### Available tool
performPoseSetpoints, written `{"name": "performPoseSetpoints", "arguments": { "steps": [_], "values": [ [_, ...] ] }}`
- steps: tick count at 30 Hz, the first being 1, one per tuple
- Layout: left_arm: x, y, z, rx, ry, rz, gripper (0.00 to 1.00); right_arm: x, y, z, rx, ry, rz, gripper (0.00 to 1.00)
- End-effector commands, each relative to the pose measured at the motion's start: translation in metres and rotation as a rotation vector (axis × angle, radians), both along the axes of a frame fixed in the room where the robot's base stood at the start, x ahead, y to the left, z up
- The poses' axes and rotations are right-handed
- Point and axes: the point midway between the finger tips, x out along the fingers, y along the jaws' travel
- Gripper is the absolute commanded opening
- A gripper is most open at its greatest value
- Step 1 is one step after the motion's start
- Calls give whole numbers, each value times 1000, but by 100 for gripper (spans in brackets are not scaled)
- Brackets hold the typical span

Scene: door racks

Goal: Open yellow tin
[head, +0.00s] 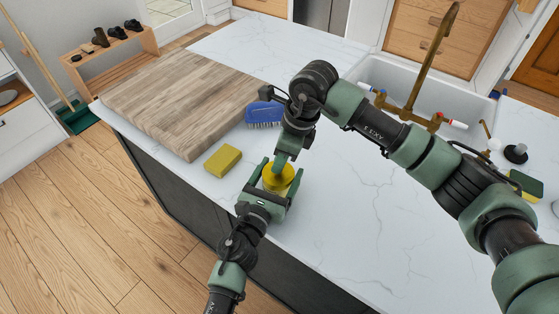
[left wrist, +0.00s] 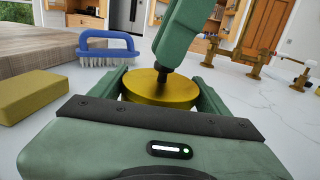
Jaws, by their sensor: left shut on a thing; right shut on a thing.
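The yellow tin (head: 272,187) stands on the white marble counter near its front edge. It also shows in the left wrist view (left wrist: 150,92) as a round gold-yellow lid top. My left gripper (head: 268,185) comes from the front edge and is shut around the tin's sides, one finger on each side. My right gripper (head: 283,162) reaches down from above and is shut on the top of the tin. Its fingertips meet the middle of the lid in the left wrist view. The tin's lower body is mostly hidden by my left gripper.
A yellow sponge (head: 222,160) lies left of the tin. A blue brush (head: 264,114) lies behind it, near a large wooden board (head: 180,95). A sink (head: 420,88) with a brass faucet (head: 432,60) is at the back right.

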Motion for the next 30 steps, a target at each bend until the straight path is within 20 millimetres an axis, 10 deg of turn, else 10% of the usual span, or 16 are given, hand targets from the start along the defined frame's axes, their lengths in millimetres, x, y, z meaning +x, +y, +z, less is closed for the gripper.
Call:
{"name": "performPoseSetpoints", "arguments": {
  "steps": [30],
  "values": [
    [-1,1,-5,4,9,3,4,0,2,51,6,-2,4,0]
  ]
}}
